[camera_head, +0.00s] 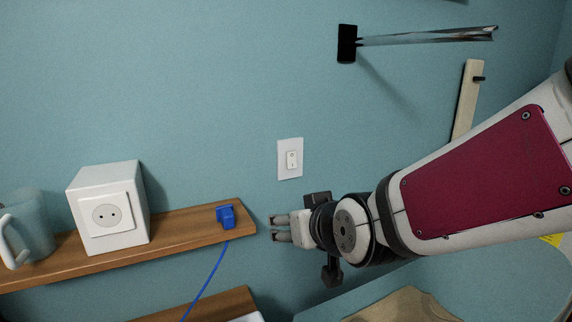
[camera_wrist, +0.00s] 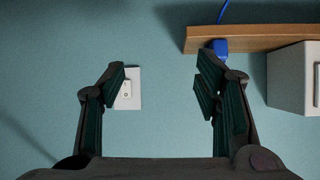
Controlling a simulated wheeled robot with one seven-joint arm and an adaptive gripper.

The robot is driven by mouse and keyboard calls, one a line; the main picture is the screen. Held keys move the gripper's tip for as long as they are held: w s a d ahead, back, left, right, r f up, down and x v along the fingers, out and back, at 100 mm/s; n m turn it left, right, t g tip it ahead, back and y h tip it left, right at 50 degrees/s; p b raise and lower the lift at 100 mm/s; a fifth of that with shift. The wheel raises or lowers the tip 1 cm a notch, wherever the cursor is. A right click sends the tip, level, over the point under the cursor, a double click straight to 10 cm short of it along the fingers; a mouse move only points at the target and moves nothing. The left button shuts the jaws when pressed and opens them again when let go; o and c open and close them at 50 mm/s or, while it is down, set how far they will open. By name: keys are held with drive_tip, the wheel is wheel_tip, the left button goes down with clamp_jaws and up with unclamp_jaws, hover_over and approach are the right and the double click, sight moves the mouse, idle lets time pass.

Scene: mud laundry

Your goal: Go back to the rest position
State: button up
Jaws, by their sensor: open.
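My gripper (camera_head: 276,229) is at the right end of the wooden shelf in the head view, pointing left, with its arm reaching in from the right. In the wrist view my gripper (camera_wrist: 160,82) has its two fingers apart, with only the blue-green wall between them. Nothing is held. A blue plug (camera_head: 226,216) with a blue cord sits on the shelf end, a little left of the fingertips and apart from them. The plug also shows in the wrist view (camera_wrist: 217,47), beyond the right finger. A white wall switch (camera_head: 291,158) is above my gripper; the left finger partly hides it in the wrist view.
The wooden shelf (camera_head: 180,229) holds a white socket box (camera_head: 108,204) and a pale blue mug (camera_head: 28,232). A metal bar on a black mount (camera_head: 347,43) sticks out at the upper right. A wooden strip with a peg (camera_head: 467,100) is at right. The wall at upper left is clear.

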drive_tip(key=s+d+r+m+g+h, duration=0.1)
drive_tip(key=s+d+m+g+h, duration=0.2)
drive_tip(key=s+d, duration=1.4)
drive_tip(key=s+g+h, duration=0.1)
drive_tip(key=s+g, duration=0.1)
drive_tip(key=s, duration=0.2)
drive_tip(key=shift+s+d+m+g, duration=0.25)
drive_tip(key=shift+m+g, duration=0.05)
drive_tip(key=shift+g, duration=0.1)
